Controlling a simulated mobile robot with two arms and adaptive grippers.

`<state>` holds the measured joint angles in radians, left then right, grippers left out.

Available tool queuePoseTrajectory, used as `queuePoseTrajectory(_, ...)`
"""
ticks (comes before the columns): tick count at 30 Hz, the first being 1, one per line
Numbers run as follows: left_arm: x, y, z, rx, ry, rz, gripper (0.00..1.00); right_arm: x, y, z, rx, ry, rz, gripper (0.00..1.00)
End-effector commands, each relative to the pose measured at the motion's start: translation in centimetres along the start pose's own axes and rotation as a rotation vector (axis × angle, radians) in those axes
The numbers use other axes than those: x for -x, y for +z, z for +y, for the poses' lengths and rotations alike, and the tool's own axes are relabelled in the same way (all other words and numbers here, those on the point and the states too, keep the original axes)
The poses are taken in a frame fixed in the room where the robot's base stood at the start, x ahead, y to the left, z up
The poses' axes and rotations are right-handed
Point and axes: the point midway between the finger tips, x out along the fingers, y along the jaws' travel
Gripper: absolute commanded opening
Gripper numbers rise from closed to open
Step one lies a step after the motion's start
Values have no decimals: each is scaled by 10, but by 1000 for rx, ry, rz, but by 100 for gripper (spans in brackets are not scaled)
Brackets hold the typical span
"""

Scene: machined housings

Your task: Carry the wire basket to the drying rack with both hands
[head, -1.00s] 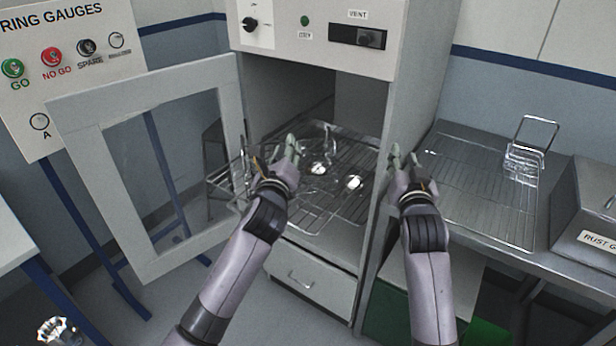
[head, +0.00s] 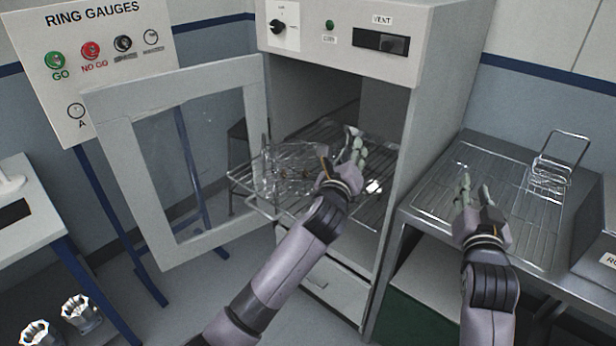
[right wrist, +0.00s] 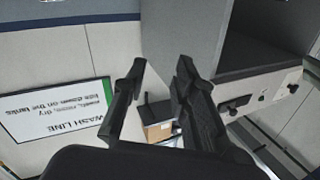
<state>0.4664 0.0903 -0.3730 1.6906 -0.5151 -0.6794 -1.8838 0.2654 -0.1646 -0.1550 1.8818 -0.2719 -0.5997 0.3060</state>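A wire basket (head: 262,180) with thin bright bars appears to sit at the mouth of the open cabinet, its left end sticking out toward the door; its outline merges with the wire shelf. The drying rack (head: 440,200), a flat wire grid, lies on the bench at the right. My left gripper (head: 354,152) is over the right part of the shelf and covers some of the wires; whether its fingers are closed or touch anything is unclear. My right gripper (head: 474,188) is over the drying rack. Its fingers stand apart and empty in the right wrist view (right wrist: 160,68).
The cabinet (head: 345,40) stands open, its windowed door (head: 180,230) swung left. A wire stand (head: 552,172) is at the drying rack's right end, beside a grey box (head: 598,235). A ring gauge board (head: 110,85) stands at left.

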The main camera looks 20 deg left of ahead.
Motion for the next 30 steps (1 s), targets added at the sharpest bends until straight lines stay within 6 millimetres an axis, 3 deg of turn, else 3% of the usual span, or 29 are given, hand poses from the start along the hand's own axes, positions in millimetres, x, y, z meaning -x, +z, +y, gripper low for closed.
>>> queuePoseTrajectory(6, 0, 0, 0, 0, 0, 0, 26, 45, 1, -2, -2, -3, -2, 26)
queuePoseTrajectory(12, 0, 0, 0, 0, 0, 0, 26, 66, 1, -4, 0, -4, -1, 26)
queuePoseTrajectory(27, 0, 0, 0, 1, 0, 0, 26, 69, 1, -4, 0, -5, -1, 26)
queuePoseTrajectory(30, 5, -7, 8, 41, 18, 15, 26, 72, 8, 0, 4, 1, -23, 26)
